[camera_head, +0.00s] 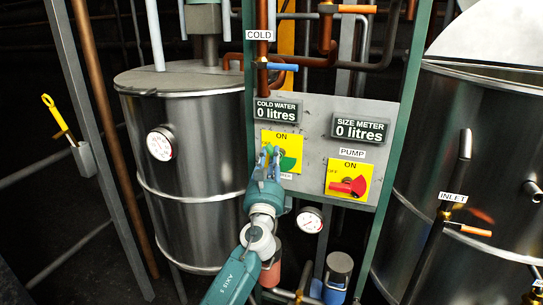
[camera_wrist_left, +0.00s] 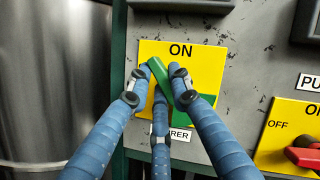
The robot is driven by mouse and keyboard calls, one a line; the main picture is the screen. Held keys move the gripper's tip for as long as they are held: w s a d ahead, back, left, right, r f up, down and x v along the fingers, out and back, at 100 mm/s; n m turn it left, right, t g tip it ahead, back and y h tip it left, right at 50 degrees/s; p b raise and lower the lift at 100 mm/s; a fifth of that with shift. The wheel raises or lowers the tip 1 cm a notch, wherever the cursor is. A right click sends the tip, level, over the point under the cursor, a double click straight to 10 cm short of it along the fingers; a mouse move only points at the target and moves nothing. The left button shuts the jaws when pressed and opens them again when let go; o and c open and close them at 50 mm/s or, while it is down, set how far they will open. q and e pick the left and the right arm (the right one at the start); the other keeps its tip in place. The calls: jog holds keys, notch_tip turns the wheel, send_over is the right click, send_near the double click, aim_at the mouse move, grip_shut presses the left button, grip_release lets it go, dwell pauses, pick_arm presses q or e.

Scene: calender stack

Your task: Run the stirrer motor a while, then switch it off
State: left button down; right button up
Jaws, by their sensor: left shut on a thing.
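The stirrer switch is a green handle (camera_wrist_left: 158,73) on a yellow plate (camera_wrist_left: 209,60) marked ON at the top. In the left wrist view the handle tilts up and to the left, its upper end just below and left of the ON lettering. My left gripper (camera_wrist_left: 163,78) is shut on this handle, with blue fingers on both sides and a third below. In the head view my left gripper (camera_head: 268,156) covers the left part of the yellow plate (camera_head: 293,139). The label under the plate is partly hidden; only its end, RER, shows. My right gripper is not in view.
The red pump switch (camera_head: 348,187) sits close by on the right, its handle toward OFF. Displays above read 0 litres. Steel tanks stand left (camera_head: 200,185) and right (camera_head: 455,120). A green post (camera_head: 404,110) edges the panel. Pipes and a gauge (camera_head: 309,220) lie below.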

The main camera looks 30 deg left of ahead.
pick_arm(q)
jog(key=n+g+p, duration=0.1)
jog(key=n, duration=0.3)
jog(key=n+g+p, duration=0.1)
jog(key=n+g, duration=0.1)
jog(key=n, duration=0.2)
jog(key=f+n+g+p, duration=0.1)
jog(key=n+p, duration=0.1)
jog(key=n, duration=0.2)
jog(key=shift+a+f+g+y, duration=0.1)
jog(key=shift+a+g+y, duration=0.05)
jog(key=shift+g+y, duration=0.2)
jog(key=shift+f+n, duration=0.1)
jog(key=shift+n, duration=0.2)
jog(key=c, duration=1.5)
grip_release()
jog(key=shift+c, duration=0.2)
jog(key=shift+f, duration=0.1)
jog(key=v, duration=1.2)
